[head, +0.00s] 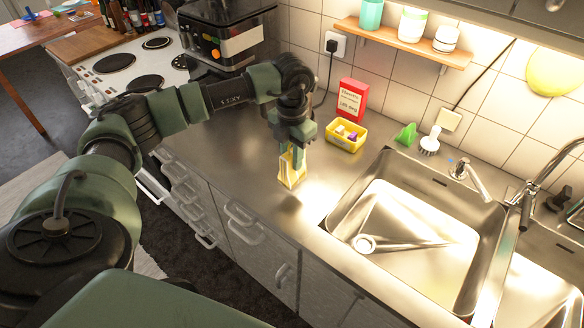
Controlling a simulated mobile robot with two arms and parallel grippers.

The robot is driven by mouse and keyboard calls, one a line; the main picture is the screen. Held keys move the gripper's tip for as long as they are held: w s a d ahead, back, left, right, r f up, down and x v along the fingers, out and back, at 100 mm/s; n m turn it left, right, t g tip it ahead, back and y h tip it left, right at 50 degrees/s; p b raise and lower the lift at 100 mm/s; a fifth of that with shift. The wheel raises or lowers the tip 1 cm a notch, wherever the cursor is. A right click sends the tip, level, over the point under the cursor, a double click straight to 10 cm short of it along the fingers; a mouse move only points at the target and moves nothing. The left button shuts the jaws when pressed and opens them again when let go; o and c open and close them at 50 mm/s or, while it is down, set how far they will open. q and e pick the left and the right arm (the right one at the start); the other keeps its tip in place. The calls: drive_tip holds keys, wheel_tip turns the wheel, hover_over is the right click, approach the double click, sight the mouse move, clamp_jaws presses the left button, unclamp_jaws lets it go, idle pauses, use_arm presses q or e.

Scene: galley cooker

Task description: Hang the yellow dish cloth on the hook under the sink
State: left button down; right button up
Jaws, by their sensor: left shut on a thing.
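My left gripper (291,157) points down over the steel counter, left of the sink, close to the counter's front edge. It is shut on the yellow dish cloth (291,173), which shows as a small folded yellow piece below and between the fingers. I cannot tell whether the cloth touches the counter. The steel sink (420,215) is to the right of the gripper. The hook under the sink is not visible from here; the counter edge and cabinet fronts hide that area. My right gripper is not in view.
A yellow tub (345,135) and a red box (352,98) stand behind the gripper. A green item (405,134) and a white brush (430,142) are behind the sink. Cabinet handles (245,225) stick out below the counter. The stove (135,70) is at upper left.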

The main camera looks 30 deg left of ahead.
sight(292, 174)
use_arm(q)
wheel_tip(292, 174, down, 2)
wheel_tip(292, 174, down, 4)
drive_tip(key=shift+r+p, duration=0.1)
drive_tip(key=shift+p, duration=0.75)
drive_tip(key=shift+f, duration=0.2)
drive_tip(key=shift+f, duration=0.1)
drive_tip(key=shift+f+b, duration=0.15)
drive_tip(key=shift+b, duration=0.15)
drive_tip(key=c, duration=1.2)
unclamp_jaws()
